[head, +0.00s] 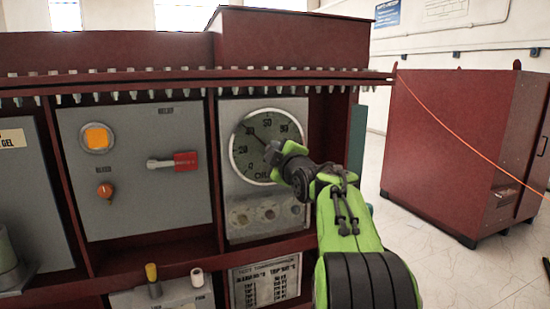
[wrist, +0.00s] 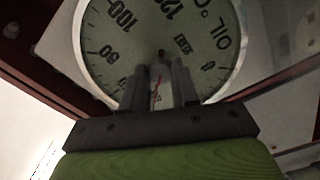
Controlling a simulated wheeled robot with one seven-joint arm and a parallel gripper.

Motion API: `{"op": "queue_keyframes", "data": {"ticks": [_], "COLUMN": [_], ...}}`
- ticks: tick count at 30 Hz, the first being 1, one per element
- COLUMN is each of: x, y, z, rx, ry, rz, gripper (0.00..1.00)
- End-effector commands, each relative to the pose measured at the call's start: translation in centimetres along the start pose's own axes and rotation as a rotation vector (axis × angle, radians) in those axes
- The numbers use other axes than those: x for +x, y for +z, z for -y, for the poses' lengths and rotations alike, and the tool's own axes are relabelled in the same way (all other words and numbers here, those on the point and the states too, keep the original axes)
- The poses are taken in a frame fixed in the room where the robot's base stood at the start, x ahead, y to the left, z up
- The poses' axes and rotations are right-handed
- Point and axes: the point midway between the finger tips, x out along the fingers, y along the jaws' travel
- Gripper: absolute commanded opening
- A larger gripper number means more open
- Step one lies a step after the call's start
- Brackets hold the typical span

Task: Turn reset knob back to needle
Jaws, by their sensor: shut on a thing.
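The round oil temperature gauge (head: 243,148) has a pale dial and sits on a grey panel of the red transformer. A dark needle (head: 256,135) shows at its upper left, near the 40 mark. My gripper (head: 270,153) is at the middle of the dial. In the wrist view the dial (wrist: 105,45) appears turned around, and my gripper's fingers (wrist: 161,72) are close together over its centre. A small dark reset knob (wrist: 161,54) shows at their tips, and the fingers are shut on it. A thin red needle (wrist: 155,93) shows between the fingers.
Small round fittings (head: 240,215) sit below the gauge. A red cabinet (head: 440,150) stands at the right.

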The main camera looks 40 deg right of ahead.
Motion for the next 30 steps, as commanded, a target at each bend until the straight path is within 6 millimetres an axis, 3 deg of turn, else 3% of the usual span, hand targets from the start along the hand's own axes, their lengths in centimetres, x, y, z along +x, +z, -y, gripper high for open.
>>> {"op": "queue_keyframes", "data": {"ticks": [12,13,18,26,30], "x": [0.0,0.0,0.0,-0.1,-2.1], "y": [0.0,0.0,0.0,0.0,0.0], "z": [0.1,0.1,0.0,0.0,0.0], "rx": [-0.005,-0.005,-0.005,-0.005,-0.004], "ry": [-0.002,-0.002,-0.002,-0.001,0.001], "rz": [0.0,0.0,0.0,0.0,0.001], "gripper": [0.0,0.32,0.55,0.55,0.55]}}
